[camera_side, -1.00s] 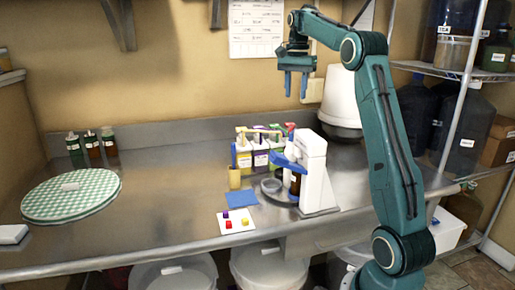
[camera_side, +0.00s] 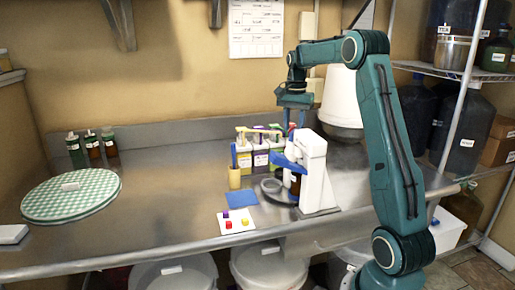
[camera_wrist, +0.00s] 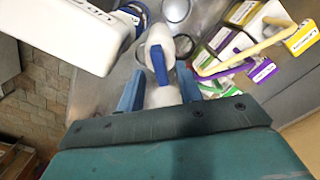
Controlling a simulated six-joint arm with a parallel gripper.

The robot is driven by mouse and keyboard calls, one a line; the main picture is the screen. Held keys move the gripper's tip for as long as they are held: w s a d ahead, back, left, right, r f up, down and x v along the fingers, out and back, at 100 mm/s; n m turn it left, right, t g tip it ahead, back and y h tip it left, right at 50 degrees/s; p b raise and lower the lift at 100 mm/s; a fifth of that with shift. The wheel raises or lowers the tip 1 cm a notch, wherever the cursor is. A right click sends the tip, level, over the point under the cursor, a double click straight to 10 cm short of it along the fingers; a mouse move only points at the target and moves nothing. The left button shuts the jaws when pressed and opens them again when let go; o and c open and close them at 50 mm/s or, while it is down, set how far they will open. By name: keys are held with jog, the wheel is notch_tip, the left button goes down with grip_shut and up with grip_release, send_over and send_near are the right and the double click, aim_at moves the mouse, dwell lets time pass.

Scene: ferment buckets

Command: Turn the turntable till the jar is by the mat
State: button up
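A small square blue mat (camera_side: 241,198) lies flat on the steel counter. Right of it is a low round grey piece with a dark rim (camera_side: 271,187), which may be the turntable; it is partly hidden by the white machine. A brown labelled jar (camera_side: 295,183) shows in part behind the machine's blue arm, at the right side of the round piece. My gripper (camera_side: 294,120) is above and behind the white machine, pointing down. In the wrist view its blue fingers (camera_wrist: 158,90) are apart, with white and blue machine parts below between them. It holds nothing.
The white machine (camera_side: 315,175) stands close below my gripper. A white card with coloured cubes (camera_side: 237,220) lies in front. A green checked round board (camera_side: 72,194) is far left; the counter between is clear.

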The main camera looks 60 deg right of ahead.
jog(key=shift+f, duration=0.95)
grip_shut()
